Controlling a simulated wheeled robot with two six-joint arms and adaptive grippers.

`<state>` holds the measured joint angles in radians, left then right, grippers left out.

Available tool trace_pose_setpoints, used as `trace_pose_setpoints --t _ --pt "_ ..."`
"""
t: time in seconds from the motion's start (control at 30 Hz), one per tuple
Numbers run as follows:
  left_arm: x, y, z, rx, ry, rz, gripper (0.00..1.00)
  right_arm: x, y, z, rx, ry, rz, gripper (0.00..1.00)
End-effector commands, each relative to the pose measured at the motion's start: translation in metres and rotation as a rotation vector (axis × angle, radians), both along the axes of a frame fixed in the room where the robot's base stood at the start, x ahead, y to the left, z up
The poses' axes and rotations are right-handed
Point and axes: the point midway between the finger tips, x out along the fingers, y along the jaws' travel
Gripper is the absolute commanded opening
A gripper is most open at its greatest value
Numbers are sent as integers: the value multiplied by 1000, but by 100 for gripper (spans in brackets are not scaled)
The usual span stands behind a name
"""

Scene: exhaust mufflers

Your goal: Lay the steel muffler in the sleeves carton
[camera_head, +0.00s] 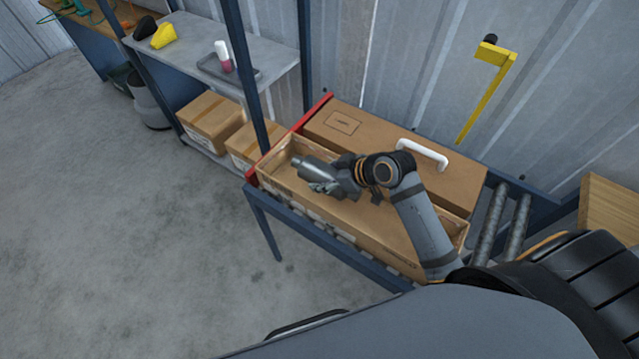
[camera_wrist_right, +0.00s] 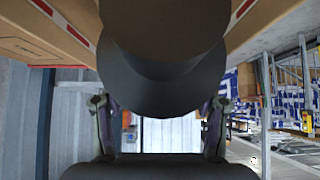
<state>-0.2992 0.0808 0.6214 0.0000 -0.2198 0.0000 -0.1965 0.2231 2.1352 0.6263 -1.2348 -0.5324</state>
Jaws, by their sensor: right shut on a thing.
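The steel muffler (camera_head: 304,163) is a grey metal cylinder with a narrower end. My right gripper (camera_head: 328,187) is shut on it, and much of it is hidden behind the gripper. In the right wrist view the muffler (camera_wrist_right: 163,65) is a large dark round shape between the two fingers of my gripper (camera_wrist_right: 160,108). The open sleeves carton (camera_head: 365,222) is a long brown box on the roller conveyor. The muffler is over the left part of its opening; I cannot tell whether it touches the floor of the carton. My left gripper is not in view.
A closed brown carton (camera_head: 380,143) with a white handle (camera_head: 422,153) lies right behind the open one. A red bar (camera_head: 290,138) ends the conveyor at the left. A yellow bracket (camera_head: 487,92) stands at the back. Shelves with boxes (camera_head: 212,120) stand further left.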

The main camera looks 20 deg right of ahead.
Motion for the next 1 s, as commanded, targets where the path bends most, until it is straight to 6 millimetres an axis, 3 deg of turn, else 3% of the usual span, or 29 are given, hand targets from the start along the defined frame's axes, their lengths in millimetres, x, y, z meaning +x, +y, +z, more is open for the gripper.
trace_pose_setpoints --t 0.1,0.23,0.43,0.63,1.0 --pt "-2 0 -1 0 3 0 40 18 5 -24 3 4 -2 10" --pt "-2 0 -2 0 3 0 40 29 7 -38 0 1 -1 10" --pt "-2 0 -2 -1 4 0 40 34 8 -44 0 2 -1 10" --pt "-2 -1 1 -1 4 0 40 36 9 -73 -1 4 -2 10" --pt "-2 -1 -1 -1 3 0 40 36 9 -80 -2 2 -1 10"
